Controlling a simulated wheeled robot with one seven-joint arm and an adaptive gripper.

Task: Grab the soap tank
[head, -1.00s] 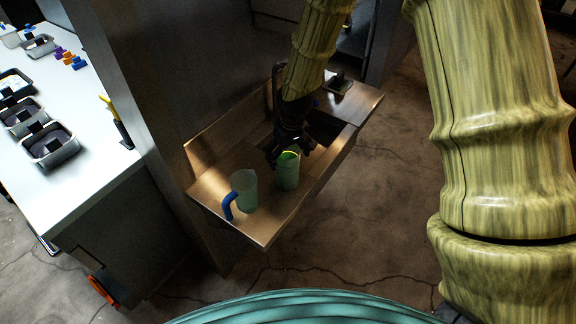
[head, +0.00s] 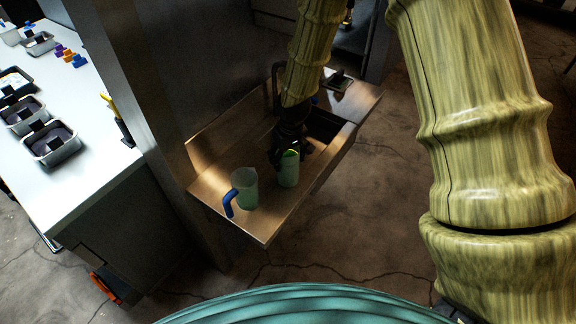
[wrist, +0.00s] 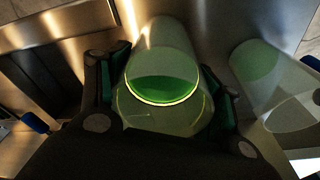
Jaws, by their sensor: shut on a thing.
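The soap tank (head: 289,172) is a translucent green cylinder with bright green liquid inside. It stands on the metal sink counter, near its right edge. My gripper (head: 290,150) reaches down to it from above. In the wrist view the tank (wrist: 162,60) sits between the two dark fingers of my gripper (wrist: 168,100), which are shut on it, one on each side. The fingertips are partly hidden in the head view.
A translucent green pitcher (head: 245,188) with a blue handle stands just left of the tank. The metal counter (head: 225,180) has a raised back edge and a sink basin behind the gripper. A white table (head: 90,185) with several metal trays stands at the left.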

